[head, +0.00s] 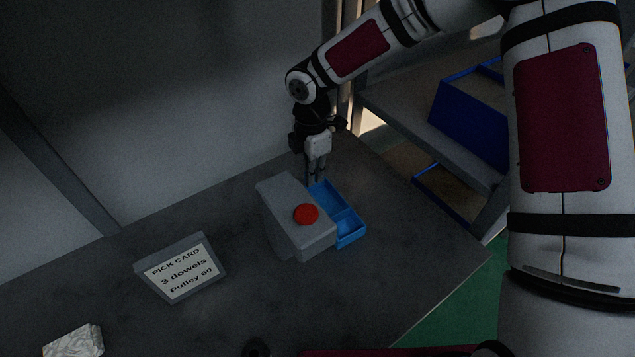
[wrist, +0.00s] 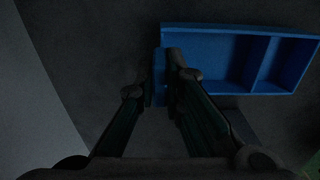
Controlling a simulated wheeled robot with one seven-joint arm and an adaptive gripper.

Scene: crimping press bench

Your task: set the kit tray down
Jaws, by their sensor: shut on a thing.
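The kit tray is a blue open tray (head: 349,223) with a divider, beside the grey box on the bench in the head view. In the wrist view the tray (wrist: 262,92) extends to the right from my gripper, and its compartments look empty. My gripper (head: 316,182) points down at the tray's far end. In the wrist view my gripper (wrist: 168,75) is shut on the tray's end wall. The grey box hides part of the tray in the head view. I cannot tell whether the tray's underside touches the bench.
A grey box with a red button (head: 306,214) stands close on the tray's left. A pick card (head: 180,270) reading "3 dowels, Pulley 60" stands further left. A crumpled pale item (head: 73,342) lies at lower left. Blue bins (head: 467,115) sit on a rack beyond the bench's right edge.

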